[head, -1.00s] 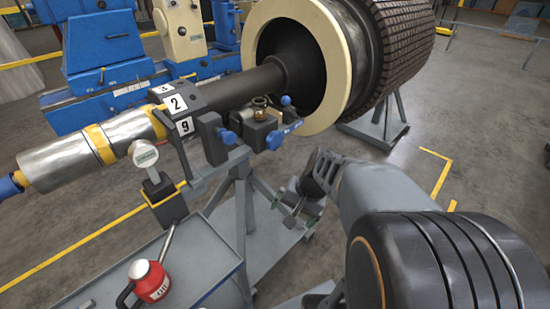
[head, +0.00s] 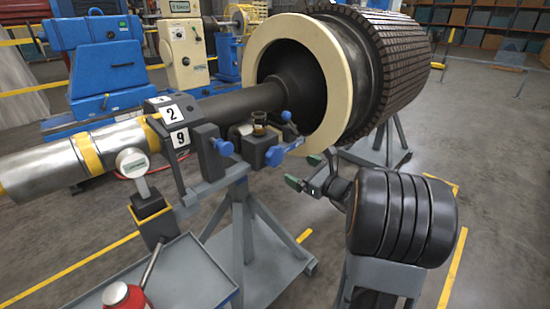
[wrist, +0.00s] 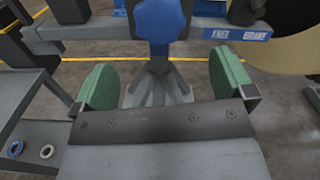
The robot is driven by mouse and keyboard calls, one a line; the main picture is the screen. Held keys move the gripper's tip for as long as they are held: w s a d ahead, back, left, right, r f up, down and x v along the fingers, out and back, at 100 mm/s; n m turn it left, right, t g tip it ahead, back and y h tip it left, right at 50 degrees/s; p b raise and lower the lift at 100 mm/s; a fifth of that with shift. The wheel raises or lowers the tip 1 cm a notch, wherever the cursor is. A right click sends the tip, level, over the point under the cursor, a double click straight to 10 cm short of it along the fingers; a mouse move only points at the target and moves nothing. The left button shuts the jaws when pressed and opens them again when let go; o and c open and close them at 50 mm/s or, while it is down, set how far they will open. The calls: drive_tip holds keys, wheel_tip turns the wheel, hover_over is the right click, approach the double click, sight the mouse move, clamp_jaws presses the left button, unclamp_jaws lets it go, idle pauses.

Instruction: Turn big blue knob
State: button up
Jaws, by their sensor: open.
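The big blue knob (head: 274,156) sits on the front of the rotor stand (head: 240,215), beside a blue label strip. In the wrist view the lobed blue knob (wrist: 160,25) is at top centre, ahead of and between the two green finger pads. My gripper (head: 304,171) is open and empty, just right of the knob in the head view. Its fingers (wrist: 165,76) are apart from the knob, with a visible gap. Smaller blue knobs show left (head: 222,146) and behind (head: 286,116).
A shaft with a cream-ringed rotor (head: 320,70) lies across the stand.

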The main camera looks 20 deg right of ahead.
sight(278, 159)
drive_tip(key=x, duration=1.1)
drive_tip(key=shift+w+a+b, duration=0.1)
drive_tip(key=shift+w+b, duration=0.2)
drive_tip(key=shift+c, duration=0.3)
drive_tip(key=c, duration=0.7)
drive_tip(key=shift+c, duration=0.8)
drive_tip(key=shift+f+b, duration=0.1)
drive_tip(key=shift+b, duration=0.2)
drive_tip(key=shift+n+b, duration=0.3)
